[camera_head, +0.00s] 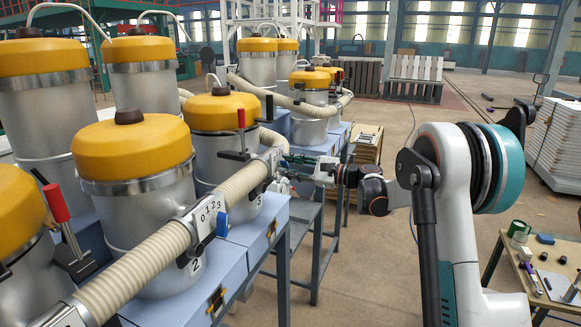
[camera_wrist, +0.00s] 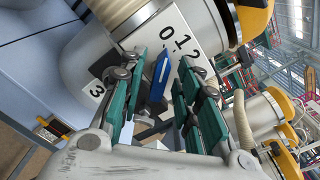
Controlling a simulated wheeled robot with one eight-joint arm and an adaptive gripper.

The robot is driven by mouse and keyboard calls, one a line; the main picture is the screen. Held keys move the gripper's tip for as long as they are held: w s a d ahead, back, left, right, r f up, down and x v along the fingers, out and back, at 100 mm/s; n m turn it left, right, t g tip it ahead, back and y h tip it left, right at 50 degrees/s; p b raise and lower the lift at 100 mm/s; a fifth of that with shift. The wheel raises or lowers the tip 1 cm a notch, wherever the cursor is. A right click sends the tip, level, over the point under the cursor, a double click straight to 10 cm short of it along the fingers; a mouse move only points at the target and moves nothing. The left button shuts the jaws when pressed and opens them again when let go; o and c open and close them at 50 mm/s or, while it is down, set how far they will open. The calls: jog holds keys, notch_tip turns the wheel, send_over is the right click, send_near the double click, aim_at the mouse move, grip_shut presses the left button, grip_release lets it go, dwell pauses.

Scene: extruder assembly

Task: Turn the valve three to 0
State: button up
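A "3" label (camera_wrist: 96,91) is on the canister at left. In the head view my gripper (camera_head: 290,168) is at the valve on the far pipe; the lever is hidden there.
A nearer valve plate (camera_head: 212,212) with a blue lever and a "2" label stands at front left. Yellow-lidded canisters (camera_head: 135,165) and ribbed hoses (camera_head: 135,270) line the left. A small table (camera_head: 550,265) with tools is at right. Open floor lies beyond.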

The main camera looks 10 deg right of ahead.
grip_shut()
jog(key=shift+n+b, duration=0.4)
jog(key=shift+b, duration=0.4)
jog(key=shift+o, duration=1)
grip_release()
jog(key=v, duration=1.2)
